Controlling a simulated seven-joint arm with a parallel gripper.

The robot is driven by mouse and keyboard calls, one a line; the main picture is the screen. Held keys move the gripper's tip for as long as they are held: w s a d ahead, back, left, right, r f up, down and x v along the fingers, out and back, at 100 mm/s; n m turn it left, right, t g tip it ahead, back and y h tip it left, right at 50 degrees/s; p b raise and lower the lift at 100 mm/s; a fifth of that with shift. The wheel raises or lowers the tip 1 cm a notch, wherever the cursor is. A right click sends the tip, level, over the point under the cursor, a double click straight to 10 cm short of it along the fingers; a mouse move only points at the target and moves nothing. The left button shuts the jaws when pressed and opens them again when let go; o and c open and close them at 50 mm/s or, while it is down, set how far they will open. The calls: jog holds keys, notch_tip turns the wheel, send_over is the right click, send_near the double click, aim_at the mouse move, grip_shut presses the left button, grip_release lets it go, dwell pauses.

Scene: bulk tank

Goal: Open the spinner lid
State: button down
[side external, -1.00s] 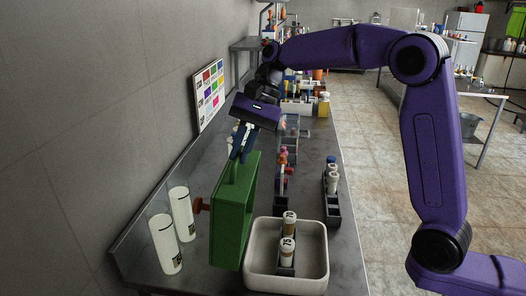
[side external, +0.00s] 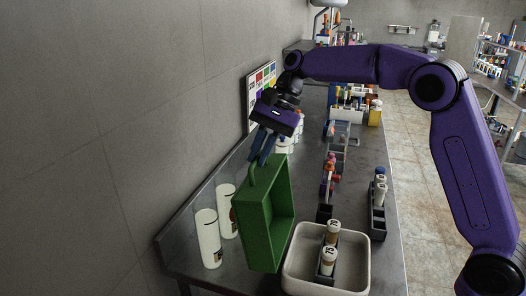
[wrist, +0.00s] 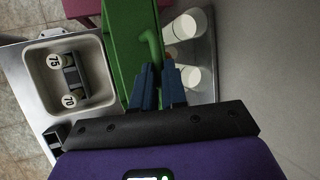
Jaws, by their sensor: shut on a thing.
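The green lid (side external: 264,222) is a hollow box shape standing on edge to the left of the pale basin (side external: 292,280), leaning left with its open side facing right. Its bent green handle (wrist: 150,42) rises from the outer side, up between my fingers. My gripper (side external: 262,158) is shut on this handle, above the lid; it also shows in the wrist view (wrist: 159,72). The basin lies uncovered and holds two capped tubes (side external: 330,245) in a dark rack, with labels that read 75 and 70 in the wrist view.
Two white cylinders (side external: 208,238) stand close behind the lid on the wall side. A dark rack with tubes (side external: 379,200) is to the right of the basin. Several bottles and a colored chart (side external: 260,85) are farther back. The grey wall bounds the bench on the left.

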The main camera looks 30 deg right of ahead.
jog(key=shift+r, duration=0.15)
jog(key=c, duration=1.2)
grip_release()
jog(key=shift+o, duration=0.2)
jog(key=v, duration=1.2)
jog(key=shift+s, duration=0.1)
